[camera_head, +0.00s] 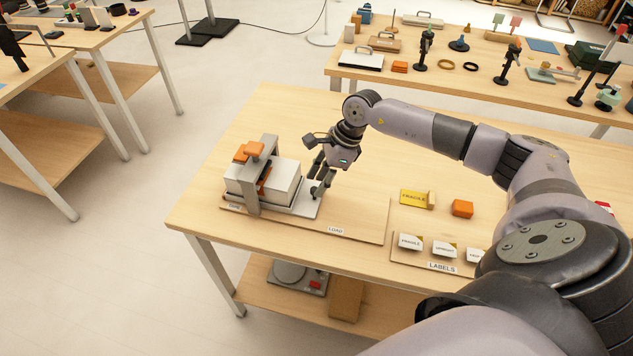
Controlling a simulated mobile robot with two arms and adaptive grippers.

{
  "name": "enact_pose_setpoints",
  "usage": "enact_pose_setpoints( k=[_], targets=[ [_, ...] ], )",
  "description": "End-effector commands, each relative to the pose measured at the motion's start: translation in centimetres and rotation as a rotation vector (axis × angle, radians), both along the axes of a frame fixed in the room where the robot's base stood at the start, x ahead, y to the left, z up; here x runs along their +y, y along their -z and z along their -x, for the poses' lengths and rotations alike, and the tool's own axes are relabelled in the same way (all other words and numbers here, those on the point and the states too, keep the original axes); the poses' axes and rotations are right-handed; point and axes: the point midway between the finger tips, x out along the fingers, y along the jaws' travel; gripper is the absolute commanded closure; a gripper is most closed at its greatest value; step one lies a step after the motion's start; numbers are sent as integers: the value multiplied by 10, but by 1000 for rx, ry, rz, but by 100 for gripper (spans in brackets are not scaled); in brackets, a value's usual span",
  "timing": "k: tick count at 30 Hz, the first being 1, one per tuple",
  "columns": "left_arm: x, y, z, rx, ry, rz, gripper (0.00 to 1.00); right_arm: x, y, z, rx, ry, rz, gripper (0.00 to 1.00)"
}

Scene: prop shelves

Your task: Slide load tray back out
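The load tray (309,207) is a flat light-grey plate on a wooden base board (352,220), on the near table. It projects to the right from under a grey arch-shaped frame (250,196). A white box (285,184) sits on the tray, partly inside the frame, with an orange strip in front of the frame. My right gripper (319,184) points down at the tray's right end, beside the box. Its dark fingers are at a small dark part there; I cannot tell whether they grip it. My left gripper is out of view.
Right of the base board are a yellow FRAGILE sign (414,198), an orange block (462,208) and a LABELS board (407,254) with white cards. The board's right part is bare. Other tables stand behind and left.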

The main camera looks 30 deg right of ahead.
Motion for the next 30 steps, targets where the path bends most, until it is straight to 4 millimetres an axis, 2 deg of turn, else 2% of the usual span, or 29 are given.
enact_pose_setpoints(
  k=[6,16,30],
  targets=[
    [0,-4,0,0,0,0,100,7,19,-3,1,1,-1,63],
    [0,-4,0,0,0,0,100,8,22,-4,0,1,0,64],
    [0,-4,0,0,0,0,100,8,21,-4,0,1,-1,95]
  ],
)
